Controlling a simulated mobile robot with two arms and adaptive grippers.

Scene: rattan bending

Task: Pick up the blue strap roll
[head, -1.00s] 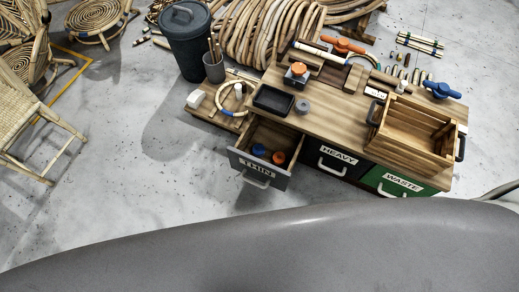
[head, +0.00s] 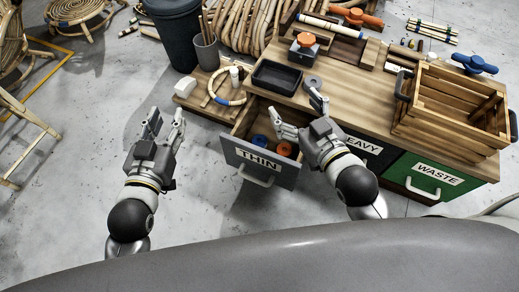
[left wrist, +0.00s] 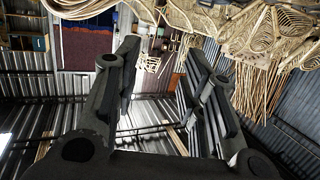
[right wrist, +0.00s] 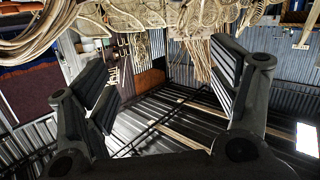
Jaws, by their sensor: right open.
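The blue strap roll (head: 259,141) lies in the open drawer labelled THIN (head: 229,156), to the left of an orange roll (head: 284,149). My right gripper (head: 299,114) is open and empty, with one finger above the drawer's right side and the other above the tabletop. It is to the right of the blue roll. Its spread fingers show in the right wrist view (right wrist: 165,85). My left gripper (head: 166,117) is open and empty over the floor left of the drawer. Its parted fingers show in the left wrist view (left wrist: 160,80). Neither wrist view shows the roll.
A black tray (head: 277,77), a grey roll (head: 313,82) and a wooden crate (head: 455,105) stand on the workbench. A low board (head: 205,103) with a rattan ring is left of the drawer. The WASTE drawer (head: 425,178) is shut.

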